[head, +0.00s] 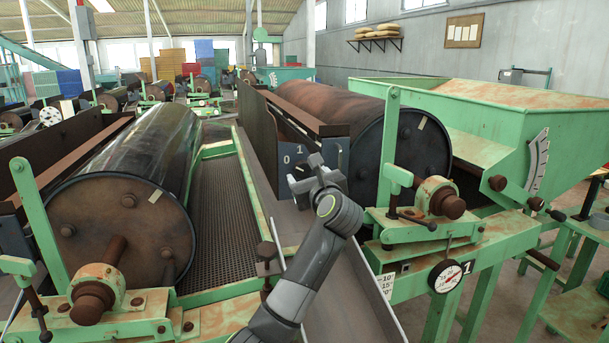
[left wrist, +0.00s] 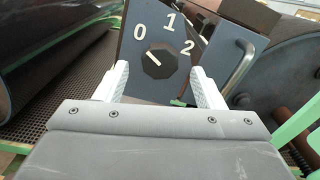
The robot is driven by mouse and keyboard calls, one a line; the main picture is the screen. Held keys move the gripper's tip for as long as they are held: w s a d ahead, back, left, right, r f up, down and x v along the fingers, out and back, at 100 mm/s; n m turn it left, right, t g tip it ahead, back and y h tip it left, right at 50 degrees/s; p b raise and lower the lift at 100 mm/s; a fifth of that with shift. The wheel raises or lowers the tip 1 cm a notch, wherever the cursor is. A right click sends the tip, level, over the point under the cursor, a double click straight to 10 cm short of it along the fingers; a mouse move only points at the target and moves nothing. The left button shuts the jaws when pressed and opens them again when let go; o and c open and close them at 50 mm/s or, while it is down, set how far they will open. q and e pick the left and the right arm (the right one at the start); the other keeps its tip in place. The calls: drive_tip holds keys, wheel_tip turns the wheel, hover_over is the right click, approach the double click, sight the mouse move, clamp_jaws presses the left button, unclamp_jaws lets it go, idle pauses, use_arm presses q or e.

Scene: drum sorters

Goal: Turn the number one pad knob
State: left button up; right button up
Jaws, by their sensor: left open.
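The pad knob (left wrist: 158,62) is dark and many-sided, with a white mark pointing up and left toward the 0. It sits on a dark plate (left wrist: 132,68) marked 0, 1 and 2. In the head view the plate (head: 287,151) shows its 0 and 1, and my gripper hides most of the knob. My left gripper (head: 313,172) is in front of the plate. In the left wrist view its two pale fingers (left wrist: 158,68) are open, one on each side of the knob, with gaps between. Whether they reach the knob's depth is unclear. My right gripper is not in view.
A metal handle (left wrist: 240,68) is just right of the plate. A large drum (head: 130,200) stands on the left, and another drum (head: 405,140) is behind the plate. A green frame with a dial gauge (head: 445,274) and the number 1 stands right of my arm.

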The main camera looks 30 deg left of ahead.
sight(304, 171)
use_arm(q)
drive_tip(key=x, duration=0.3)
drive_tip(key=shift+w+a, duration=0.1)
drive_tip(key=shift+w, duration=0.05)
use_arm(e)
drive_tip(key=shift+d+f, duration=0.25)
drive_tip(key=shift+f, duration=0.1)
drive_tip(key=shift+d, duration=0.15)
use_arm(q)
drive_tip(key=c, duration=1)
drive_tip(key=shift+r+m+p, duration=0.15)
drive_tip(key=shift+m+p, duration=0.25)
drive_tip(key=shift+p, duration=0.1)
drive_tip(key=m+p, duration=0.9)
drive_tip(key=p, duration=0.3)
drive_tip(key=shift+r+p, duration=0.1)
drive_tip(key=shift+p, duration=0.2)
drive_tip(key=shift+f+m+p, duration=0.25)
drive_tip(key=shift+m+p, duration=0.85)
drive_tip(key=shift+p, duration=0.2)
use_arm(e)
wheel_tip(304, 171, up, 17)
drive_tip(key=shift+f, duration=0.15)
